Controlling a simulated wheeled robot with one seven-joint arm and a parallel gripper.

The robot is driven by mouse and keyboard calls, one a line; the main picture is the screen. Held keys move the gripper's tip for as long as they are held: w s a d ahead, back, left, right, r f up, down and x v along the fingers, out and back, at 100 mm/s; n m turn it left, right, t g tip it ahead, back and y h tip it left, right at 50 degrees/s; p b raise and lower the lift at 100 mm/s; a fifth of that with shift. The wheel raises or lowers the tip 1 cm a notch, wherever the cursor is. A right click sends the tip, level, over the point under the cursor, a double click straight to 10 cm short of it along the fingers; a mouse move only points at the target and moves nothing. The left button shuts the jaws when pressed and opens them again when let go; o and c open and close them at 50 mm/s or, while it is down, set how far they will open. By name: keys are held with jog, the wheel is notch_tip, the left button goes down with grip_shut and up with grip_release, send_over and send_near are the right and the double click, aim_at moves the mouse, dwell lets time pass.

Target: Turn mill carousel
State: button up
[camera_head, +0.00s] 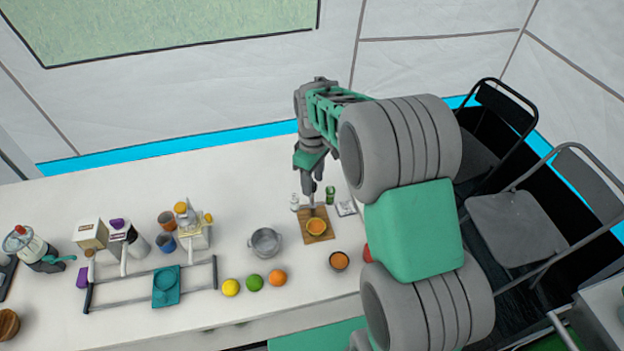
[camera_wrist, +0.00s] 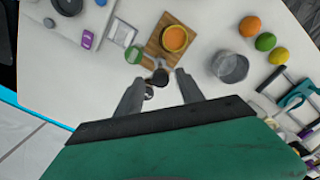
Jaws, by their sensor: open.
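My gripper (camera_head: 312,190) points down over the table near the back edge of a wooden board (camera_head: 322,238). In the wrist view the two fingers of my gripper (camera_wrist: 160,84) are apart. A dark round-topped thing (camera_wrist: 160,77) shows between the fingertips, with a small silvery round part (camera_wrist: 148,93) beside the left finger. I cannot tell for sure whether this is the mill carousel, or whether the fingers touch it. A green jar (camera_head: 330,194) stands to the right of the gripper, and a white bottle (camera_head: 294,202) stands to its left.
An orange bowl (camera_head: 316,226) sits on the board. A grey pot (camera_head: 265,242) stands to its left. A lemon (camera_head: 231,287), a lime (camera_head: 254,282) and an orange (camera_head: 278,277) lie near the front edge. A metal-framed rack (camera_head: 150,297) and cups are farther left.

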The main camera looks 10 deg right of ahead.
jog(key=shift+f, duration=0.4)
jog(key=shift+c, duration=0.3)
grip_shut()
